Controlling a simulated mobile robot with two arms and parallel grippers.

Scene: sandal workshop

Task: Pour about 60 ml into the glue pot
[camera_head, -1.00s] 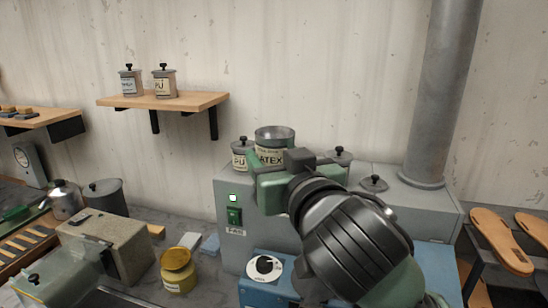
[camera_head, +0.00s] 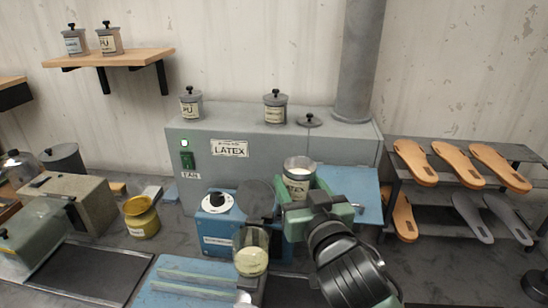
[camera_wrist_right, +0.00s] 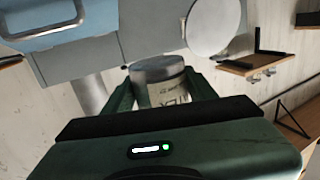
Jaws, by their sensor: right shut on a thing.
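My right gripper (camera_head: 298,194) is shut on a grey can (camera_head: 299,172) with a cream label, held about upright in front of the grey cabinet. In the right wrist view the can (camera_wrist_right: 160,75) sits between the fingers, with part of a label ending in "TEX" showing. What looks like the glue pot (camera_head: 251,262), a see-through pot with pale cream contents, stands at the blue machine, below and left of the can and apart from it. A round grey disc (camera_head: 257,196), apparently its raised lid, stands behind it. My left gripper is not in view.
The blue machine (camera_head: 215,232) has a white dial. A yellow jar (camera_head: 142,222) stands left of it. The grey cabinet (camera_head: 330,148) carries two lidded tins, a loose lid (camera_head: 309,120) and a LATEX plate. Sandal soles (camera_head: 457,162) lie on a right-hand rack.

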